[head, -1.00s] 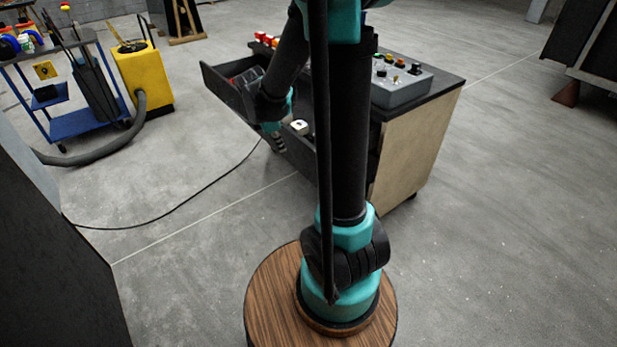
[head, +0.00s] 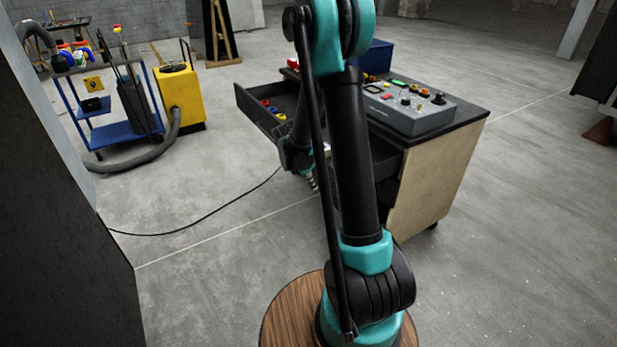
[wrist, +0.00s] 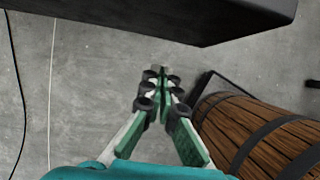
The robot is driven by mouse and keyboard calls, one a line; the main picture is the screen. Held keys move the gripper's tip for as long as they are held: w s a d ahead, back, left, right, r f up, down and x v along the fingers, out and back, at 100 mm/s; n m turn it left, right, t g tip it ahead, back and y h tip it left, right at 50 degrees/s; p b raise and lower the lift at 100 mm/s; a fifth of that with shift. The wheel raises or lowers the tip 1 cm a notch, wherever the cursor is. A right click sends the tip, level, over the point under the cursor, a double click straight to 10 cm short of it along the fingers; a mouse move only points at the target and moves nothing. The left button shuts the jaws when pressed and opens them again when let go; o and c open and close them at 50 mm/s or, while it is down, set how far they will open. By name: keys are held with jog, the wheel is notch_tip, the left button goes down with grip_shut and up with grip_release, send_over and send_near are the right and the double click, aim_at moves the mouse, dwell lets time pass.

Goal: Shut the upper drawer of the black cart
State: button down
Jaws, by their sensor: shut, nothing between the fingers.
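The black cart (head: 472,114) has a dark top and a pale wooden side in the head view. Its upper drawer (head: 256,116) is pulled out toward the left, with small coloured rings inside. My arm hides part of the drawer and the cart's front. My gripper (head: 312,184) shows small, partly behind my arm, below and on the near side of the drawer. In the wrist view, my gripper (wrist: 158,72) is shut and empty, its fingertips together. A black panel (wrist: 190,18), apparently the drawer, spans the top of that view, with a gap visible before the fingertips.
A grey control box (head: 420,118) with buttons and a blue box (head: 378,56) stand on the cart. A blue trolley (head: 122,138) and a yellow vacuum (head: 181,98) stand at the left. A cable (head: 200,222) crosses the floor. A dark panel (head: 55,190) borders the near left.

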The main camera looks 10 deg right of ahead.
aim_at(323, 180)
jog(key=shift+w+d, duration=0.2)
jog(key=shift+d, duration=0.45)
jog(key=shift+w+d, duration=0.25)
jog(key=shift+d, duration=0.35)
jog(key=shift+w+d, duration=0.2)
jog(key=shift+d, duration=0.45)
jog(key=shift+d, duration=0.1)
jog(key=shift+d, duration=0.25)
jog(key=w+d, duration=0.3)
jog(key=d, duration=0.7)
jog(key=w+d, duration=0.3)
jog(key=d, duration=0.7)
jog(key=w+d, duration=0.4)
jog(key=d, duration=0.6)
jog(key=shift+d, duration=0.25)
jog(key=shift+d, duration=0.1)
jog(key=shift+w, duration=0.1)
